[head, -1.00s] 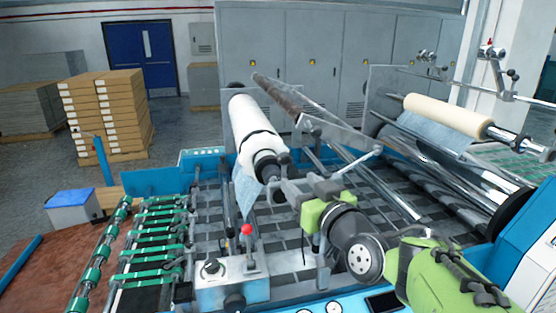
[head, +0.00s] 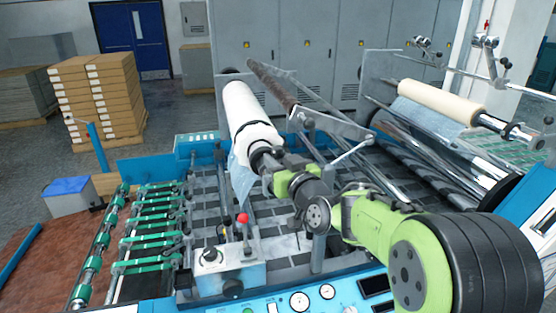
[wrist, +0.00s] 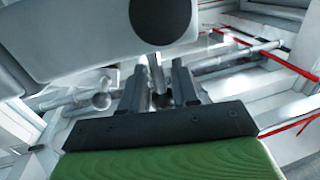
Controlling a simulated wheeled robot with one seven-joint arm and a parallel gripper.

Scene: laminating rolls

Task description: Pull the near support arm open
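The white roll (head: 248,115) lies at a slant over the machine, its dark near end beside my gripper (head: 268,163). A grey metal arm (head: 335,125) extends right from the near end of the brown bar; it looks like the near support arm, though I cannot be sure. My gripper points left, close to the roll's end; the head view hides its fingertips. In the wrist view the two dark fingers (wrist: 160,85) stand apart, with a grey metal part visible between or behind them. I cannot tell whether they touch it. A round-ended metal part (wrist: 101,101) shows left of them.
The control box (head: 228,268) with a red knob (head: 243,219) stands below my gripper. The brown bar (head: 270,87) and a thin lever (head: 350,153) lie behind my arm. A cream roll (head: 438,100) is at the right. Green belt rollers (head: 150,245) are at the left.

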